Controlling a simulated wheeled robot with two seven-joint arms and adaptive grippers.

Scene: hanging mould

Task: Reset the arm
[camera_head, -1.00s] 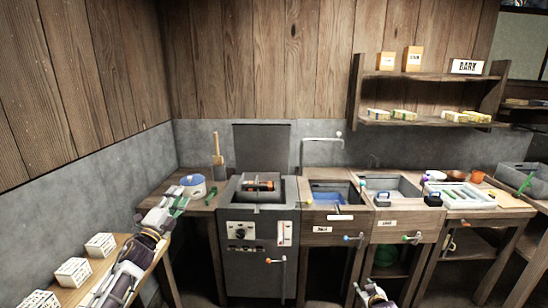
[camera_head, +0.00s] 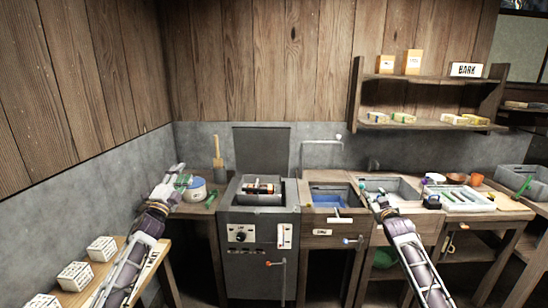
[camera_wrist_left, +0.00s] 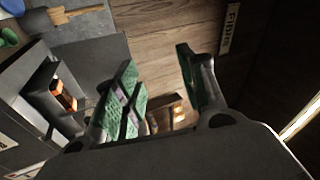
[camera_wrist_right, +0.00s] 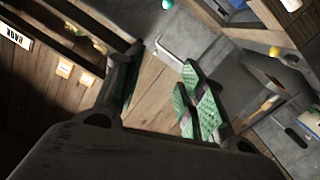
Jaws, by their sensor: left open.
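My left gripper (camera_head: 180,177) is up at the left, in front of the white and blue pot on the side bench. In the left wrist view its green-padded fingers (camera_wrist_left: 160,92) are spread wide with nothing between them. My right gripper (camera_head: 380,200) is raised over the front of the right-hand sink. In the right wrist view its green-padded fingers (camera_wrist_right: 163,90) are also apart and empty. Both forearms come up from the lower part of the head view.
A grey machine (camera_head: 259,235) with a dark roll in its top stands between the arms. A basin (camera_head: 329,199) with blue liquid is right of it. A white tray (camera_head: 462,203) lies further right. White boxes (camera_head: 75,274) stand on the left table. A shelf (camera_head: 425,123) hangs above.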

